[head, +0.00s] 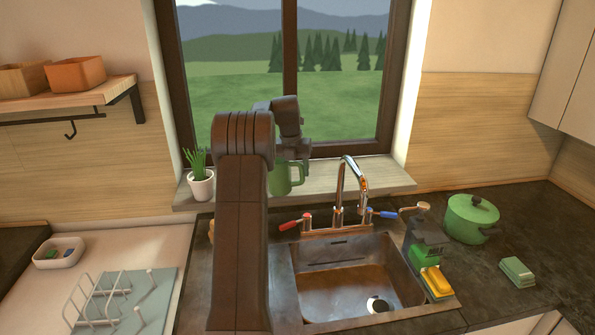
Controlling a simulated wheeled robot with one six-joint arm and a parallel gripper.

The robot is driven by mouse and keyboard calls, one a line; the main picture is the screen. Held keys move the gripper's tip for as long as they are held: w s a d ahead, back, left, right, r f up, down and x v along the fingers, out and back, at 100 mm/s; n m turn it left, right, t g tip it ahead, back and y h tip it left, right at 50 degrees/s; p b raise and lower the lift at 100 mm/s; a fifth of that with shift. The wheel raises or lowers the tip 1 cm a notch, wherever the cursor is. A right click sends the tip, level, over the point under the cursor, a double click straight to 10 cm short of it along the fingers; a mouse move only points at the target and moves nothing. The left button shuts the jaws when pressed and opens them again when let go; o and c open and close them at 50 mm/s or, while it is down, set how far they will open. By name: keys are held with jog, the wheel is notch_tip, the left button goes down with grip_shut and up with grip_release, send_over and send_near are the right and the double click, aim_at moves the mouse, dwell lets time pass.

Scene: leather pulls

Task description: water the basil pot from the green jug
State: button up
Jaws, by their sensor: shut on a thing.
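The green jug (281,180) is at the window sill, right of my forearm, which hides its left part. My gripper (301,158) is shut on the jug at its upper right, by the handle side; the fingertips are hard to make out. The jug looks upright; I cannot tell whether it touches the sill. A white pot (202,187) with thin upright green leaves (196,162) stands at the left end of the sill, the only potted plant in view. It is left of the jug and apart from it.
A tap (340,190) with a red lever (289,225) and a blue lever (384,214) rises behind the sink (335,265). A dark bottle and yellow sponge (437,281) are at its right edge. A green pot (470,215) stands on the right counter. A dish rack (105,300) is left.

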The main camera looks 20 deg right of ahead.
jog(key=shift+w+a+r+g+h, duration=0.35)
jog(key=shift+a+h, duration=0.1)
jog(key=shift+h, duration=0.15)
jog(key=shift+w+a+r+g+h, duration=0.25)
jog(key=shift+a+g+h, duration=0.15)
jog(key=shift+h, duration=0.2)
jog(key=w+a+r+g+h, duration=0.2)
jog(key=a+r+g+h, duration=0.2)
jog(key=r+h, duration=0.2)
jog(key=shift+w+n, duration=0.3)
jog(key=shift+n, duration=0.1)
jog(key=shift+w+a+r, duration=0.1)
jog(key=shift+a, duration=0.05)
dwell(0.3)
dwell(1.3)
